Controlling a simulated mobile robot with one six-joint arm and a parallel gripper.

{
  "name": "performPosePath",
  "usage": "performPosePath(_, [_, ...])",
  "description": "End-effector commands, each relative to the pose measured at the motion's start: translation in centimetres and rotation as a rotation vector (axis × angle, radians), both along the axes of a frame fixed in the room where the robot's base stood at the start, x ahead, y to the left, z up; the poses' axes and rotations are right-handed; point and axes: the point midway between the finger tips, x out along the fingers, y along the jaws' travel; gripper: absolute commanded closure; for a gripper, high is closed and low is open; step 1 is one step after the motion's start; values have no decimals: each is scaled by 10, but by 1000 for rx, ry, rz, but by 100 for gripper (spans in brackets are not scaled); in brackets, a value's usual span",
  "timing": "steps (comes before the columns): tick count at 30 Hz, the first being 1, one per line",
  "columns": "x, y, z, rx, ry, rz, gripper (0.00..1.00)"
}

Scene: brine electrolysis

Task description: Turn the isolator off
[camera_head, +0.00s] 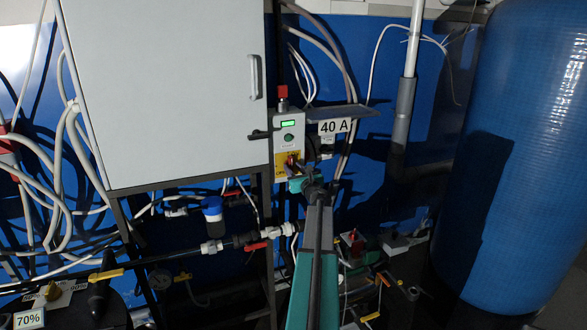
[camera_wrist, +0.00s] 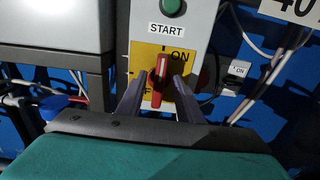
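The isolator is a red rotary handle (camera_wrist: 158,72) on a yellow plate (camera_wrist: 149,53) below a green START button (camera_wrist: 172,7). The handle stands nearly upright. "ON" shows at the plate's upper right; the lower-left lettering is partly hidden. In the head view, the isolator (camera_head: 292,160) is on a grey control box (camera_head: 289,128), just beyond my gripper (camera_head: 297,176). In the wrist view, my gripper (camera_wrist: 159,88) is open, with one finger on each side of the handle. A gap shows between each finger and the handle; contact deeper in cannot be told.
A large grey cabinet (camera_head: 165,90) stands left of the control box. A "40 A" sign (camera_head: 334,127) and hanging cables are close on the right. Pipes and valves with red and yellow levers lie below. A blue tank (camera_head: 520,150) fills the far right.

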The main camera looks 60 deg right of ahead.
Motion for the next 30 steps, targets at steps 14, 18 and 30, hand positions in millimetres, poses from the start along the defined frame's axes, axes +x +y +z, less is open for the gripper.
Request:
performPosePath(14, [3,-3,0,0,0,-1,72])
performPosePath(18, [3,-3,0,0,0,-1,96])
performPosePath(30, [3,-3,-1,-16,10,0,100])
